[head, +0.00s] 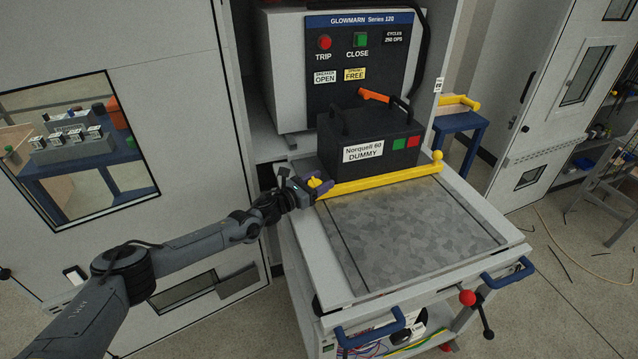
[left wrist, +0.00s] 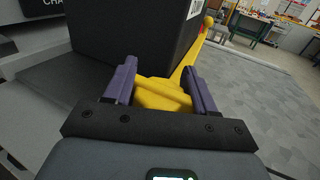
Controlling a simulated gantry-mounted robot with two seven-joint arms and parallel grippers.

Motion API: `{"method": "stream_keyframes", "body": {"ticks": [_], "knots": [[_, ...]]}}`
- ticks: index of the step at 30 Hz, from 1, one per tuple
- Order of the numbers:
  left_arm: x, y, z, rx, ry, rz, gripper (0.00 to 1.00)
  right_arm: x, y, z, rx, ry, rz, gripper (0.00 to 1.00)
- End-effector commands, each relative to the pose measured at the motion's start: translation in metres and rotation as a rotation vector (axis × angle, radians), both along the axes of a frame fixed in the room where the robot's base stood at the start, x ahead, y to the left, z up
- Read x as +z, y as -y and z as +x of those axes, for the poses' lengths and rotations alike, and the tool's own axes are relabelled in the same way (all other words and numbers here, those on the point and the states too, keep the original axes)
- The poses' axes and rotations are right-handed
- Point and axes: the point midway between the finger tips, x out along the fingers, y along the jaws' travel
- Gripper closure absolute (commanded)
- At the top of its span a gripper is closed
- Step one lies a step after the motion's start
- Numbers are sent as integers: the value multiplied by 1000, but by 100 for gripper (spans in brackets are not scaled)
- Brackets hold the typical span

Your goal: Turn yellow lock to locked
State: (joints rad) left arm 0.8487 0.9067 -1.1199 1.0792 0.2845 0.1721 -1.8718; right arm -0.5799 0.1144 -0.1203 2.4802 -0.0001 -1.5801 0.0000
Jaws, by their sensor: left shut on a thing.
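The yellow lock (head: 385,180) is a long bar lying across the cart top in front of a dark box, with a round knob at its right end. My left gripper (head: 318,186) is at the bar's left end. In the left wrist view the purple fingers (left wrist: 160,88) are shut on a yellow block (left wrist: 162,95) at that end, and the yellow bar (left wrist: 190,57) runs away beyond it. The fingers hide part of the block. My right gripper is in neither view.
The dark box (head: 360,145), labelled Norquell 60 DUMMY, stands on the cart (head: 420,230) right behind the bar. A cabinet door (head: 180,100) is at left. The cart's front surface is clear.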

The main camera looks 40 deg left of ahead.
Motion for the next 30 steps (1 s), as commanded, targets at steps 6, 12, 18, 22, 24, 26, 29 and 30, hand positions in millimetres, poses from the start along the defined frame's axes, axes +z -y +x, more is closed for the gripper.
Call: {"method": "stream_keyframes", "body": {"ticks": [6, 12, 18, 22, 24, 26, 29, 30], "knots": [[0, 0, 0, -20, 0, 1, 75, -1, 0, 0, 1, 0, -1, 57], [0, 0, 0, -19, 0, 1, 34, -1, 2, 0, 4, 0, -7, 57], [0, 0, 0, -19, 0, 0, 24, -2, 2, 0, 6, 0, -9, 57], [0, 0, 0, -19, 0, 0, 24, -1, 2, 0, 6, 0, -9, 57], [0, -1, -2, -18, -1, 0, 24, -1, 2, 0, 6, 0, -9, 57], [0, -1, -5, -18, -2, 1, 24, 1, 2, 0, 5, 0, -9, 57], [1, -4, -15, -18, -3, 2, 24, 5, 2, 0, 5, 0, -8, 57], [1, -5, -20, -18, -3, 2, 24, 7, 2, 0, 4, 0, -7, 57]]}}
